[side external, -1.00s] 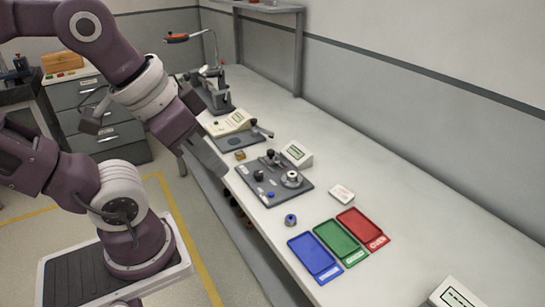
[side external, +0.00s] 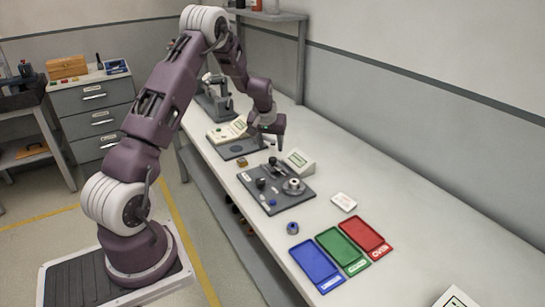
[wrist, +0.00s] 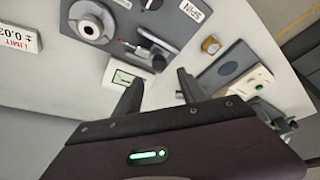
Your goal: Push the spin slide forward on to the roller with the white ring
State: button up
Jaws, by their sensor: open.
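My gripper (side external: 268,140) points down over the bench, just behind the dark grey ring track plate (side external: 257,199). In the wrist view its two fingers (wrist: 158,88) are spread apart with nothing between them. The spin slide (side external: 273,161), with a dark knob, sits at the plate's back edge, close to my fingertips but apart from them as far as I can tell. It also shows in the wrist view (wrist: 145,48), near a SPIN label (wrist: 192,11).
A display box (side external: 299,160) stands close behind the plate. A brass piece (side external: 242,162) and a second station (side external: 236,150) lie to the left. A blue-topped ring (side external: 292,228) and blue (side external: 316,262), green (side external: 341,248) and red (side external: 366,235) trays are in front.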

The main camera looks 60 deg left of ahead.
aim_at(273, 158)
jog(key=x, duration=0.7)
jog(key=shift+d, duration=0.1)
grip_shut()
jog(key=shift+r, duration=0.1)
dwell(1.0)
